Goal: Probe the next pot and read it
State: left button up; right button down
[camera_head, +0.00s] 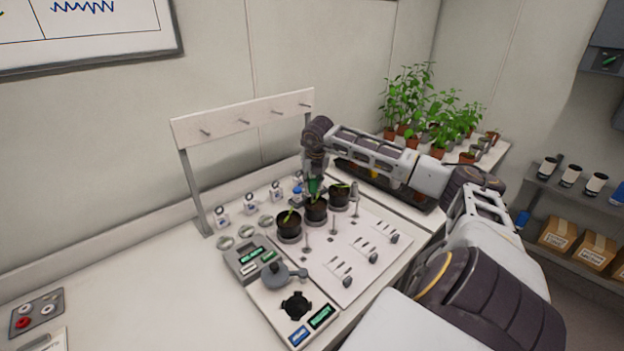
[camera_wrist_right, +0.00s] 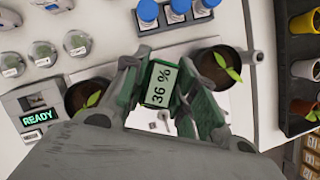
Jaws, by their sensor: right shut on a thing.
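My right gripper (camera_head: 314,178) is over the middle of three dark seedling pots. It is shut on a green probe (camera_wrist_right: 160,84), whose small display reads "36 %". In the head view the probe (camera_head: 315,187) points down at the middle pot (camera_head: 316,211); its tip is hidden, so I cannot tell how deep it is. The near-left pot (camera_head: 289,226) and the far-right pot (camera_head: 339,197) stand on either side, each with a small seedling. They also show in the wrist view, left (camera_wrist_right: 78,98) and right (camera_wrist_right: 222,70). My left gripper is not in view.
A grey device (camera_wrist_right: 38,112) reading "READY" stands left of the pots. Blue-capped bottles (camera_wrist_right: 148,12) and small round dishes (camera_wrist_right: 42,54) are behind them. A white board (camera_head: 352,250) with small tools lies right. A rack (camera_head: 200,195) with pegs stands at the back.

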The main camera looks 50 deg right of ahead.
jog(key=shift+f+b, duration=0.4)
jog(key=shift+f, duration=0.1)
dwell(0.6)
jog(key=c, duration=1.1)
grip_release()
jog(key=shift+o, duration=0.2)
jog(key=v, duration=1.2)
notch_tip(320, 180, up, 9)
jog(key=p, duration=0.9)
